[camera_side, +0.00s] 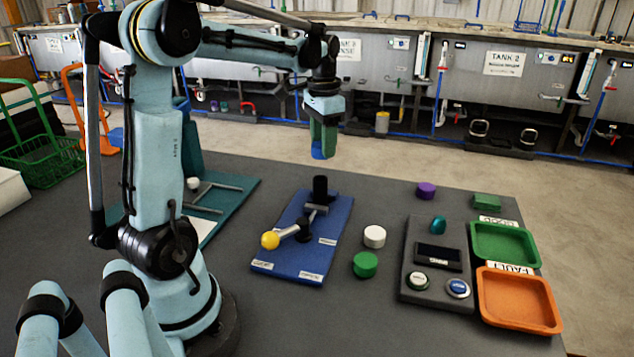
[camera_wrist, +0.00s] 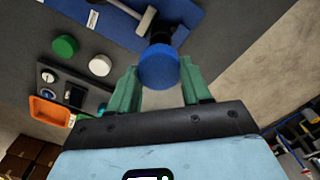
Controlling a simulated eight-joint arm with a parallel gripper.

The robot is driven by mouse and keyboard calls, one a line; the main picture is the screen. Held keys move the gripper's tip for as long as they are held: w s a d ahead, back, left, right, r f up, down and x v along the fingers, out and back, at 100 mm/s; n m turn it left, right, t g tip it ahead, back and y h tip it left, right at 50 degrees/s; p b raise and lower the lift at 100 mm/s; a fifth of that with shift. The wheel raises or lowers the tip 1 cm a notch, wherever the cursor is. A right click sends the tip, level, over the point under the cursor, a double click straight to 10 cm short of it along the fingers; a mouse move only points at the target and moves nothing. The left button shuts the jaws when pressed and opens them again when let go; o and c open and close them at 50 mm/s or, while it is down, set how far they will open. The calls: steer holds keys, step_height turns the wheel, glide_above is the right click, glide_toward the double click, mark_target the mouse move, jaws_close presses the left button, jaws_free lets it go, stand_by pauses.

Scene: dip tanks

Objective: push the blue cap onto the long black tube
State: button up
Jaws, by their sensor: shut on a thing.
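My gripper (camera_side: 325,146) is shut on the blue cap (camera_side: 317,152) and holds it in the air above the blue fixture plate (camera_side: 284,250). In the wrist view the cap (camera_wrist: 158,68) sits between the two green fingertips. The black tube (camera_side: 320,188) stands upright at the far end of the plate, below the cap, with a clear gap between them in the side view. In the wrist view the cap hides part of the tube (camera_wrist: 162,32).
A lever with a yellow knob (camera_side: 270,240) is on the plate. A white cap (camera_side: 374,236), green cap (camera_side: 365,264) and purple cap (camera_side: 426,190) stand to the right. Further right are a button panel (camera_side: 412,275), green tray (camera_side: 474,242) and orange tray (camera_side: 490,318).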

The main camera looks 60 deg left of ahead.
mark_target(322, 159)
steer(key=shift+s+a+f, duration=0.1)
steer(key=shift+f, duration=2.35)
steer(key=shift+f, duration=0.9)
stand_by(0.4)
steer(key=o, duration=1.5)
steer(key=shift+r, duration=4)
